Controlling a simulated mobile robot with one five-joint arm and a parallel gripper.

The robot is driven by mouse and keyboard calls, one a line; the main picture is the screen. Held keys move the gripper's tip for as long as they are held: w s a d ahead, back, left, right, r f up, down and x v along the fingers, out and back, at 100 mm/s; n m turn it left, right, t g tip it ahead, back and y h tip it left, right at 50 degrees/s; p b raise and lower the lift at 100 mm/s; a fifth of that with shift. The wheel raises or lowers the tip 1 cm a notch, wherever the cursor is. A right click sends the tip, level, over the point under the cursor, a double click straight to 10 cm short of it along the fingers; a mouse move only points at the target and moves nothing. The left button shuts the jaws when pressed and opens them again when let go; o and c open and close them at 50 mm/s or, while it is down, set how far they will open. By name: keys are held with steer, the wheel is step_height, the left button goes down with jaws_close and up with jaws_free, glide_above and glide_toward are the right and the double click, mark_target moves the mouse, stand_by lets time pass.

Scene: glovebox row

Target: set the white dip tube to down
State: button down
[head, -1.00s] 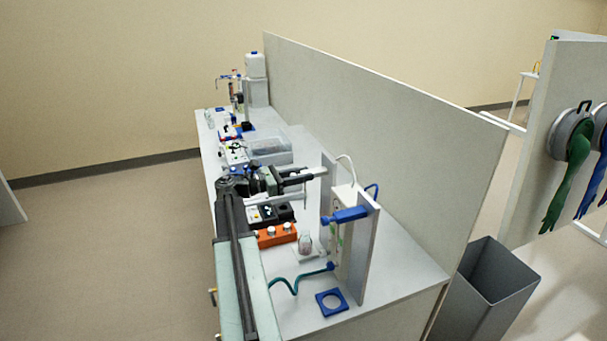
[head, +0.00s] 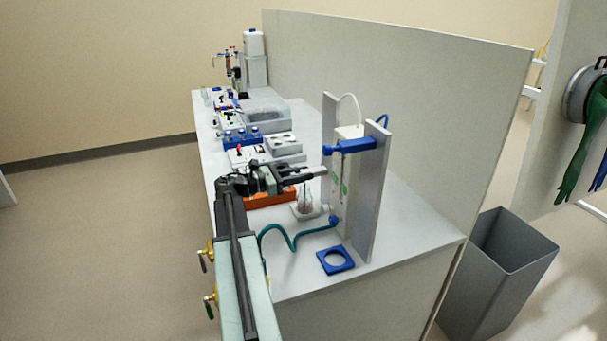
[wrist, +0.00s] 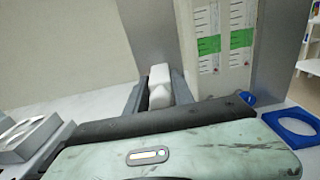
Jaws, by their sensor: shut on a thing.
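The dip tube's white block (wrist: 160,86) sits between my gripper's fingers in the wrist view. In the head view my gripper (head: 322,172) is at the left side of the upright stand, below the level of a blue arm (head: 352,146). My gripper is shut on the white block. A thin rod, seemingly the white dip tube's, shows below my gripper at the mouth of a small clear flask (head: 305,204). How deep it reaches is too small to tell. The arm and fingers hide much of the block.
The stand has two grey panels (head: 372,190) with green-marked scales (wrist: 208,45) between. A teal hose (head: 295,240) runs in front. A blue square ring (head: 336,260) lies at the bench's near end. An orange block (head: 270,199) is left of the flask. A grey bin (head: 500,270) stands beside the bench.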

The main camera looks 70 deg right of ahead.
steer(key=shift+w, duration=0.15)
steer(key=c, duration=1.3)
jaws_free()
steer(key=shift+w+a+r, duration=0.1)
steer(key=shift+o, duration=0.2)
steer(key=v, duration=0.7)
steer(key=shift+w+a, duration=0.25)
